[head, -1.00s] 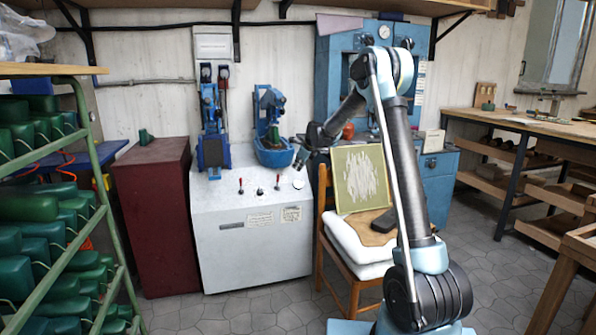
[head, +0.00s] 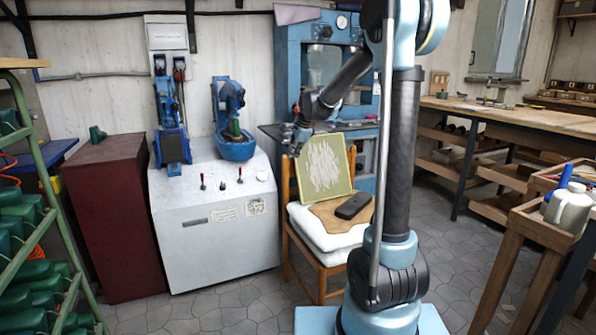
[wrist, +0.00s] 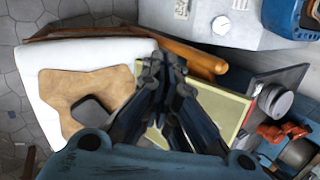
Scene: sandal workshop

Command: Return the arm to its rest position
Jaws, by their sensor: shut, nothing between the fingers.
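My arm rises from its base in the head view, with its elbow cut off by the top edge. Its forearm slants down and left to my gripper (head: 301,130), which hangs above the chair back near the top of the yellow-green framed panel (head: 322,167). In the wrist view my gripper (wrist: 162,68) has its dark fingers together, with nothing held. They hide part of the framed panel (wrist: 226,110), which lies below them.
A wooden chair (head: 323,272) carries a white cushion, a brown flat piece (head: 327,214) and a dark block (head: 354,205). The grey machine (head: 215,238) stands left. A green rack is far left. A workbench (head: 540,117) and a small table with a jug (head: 569,211) are right.

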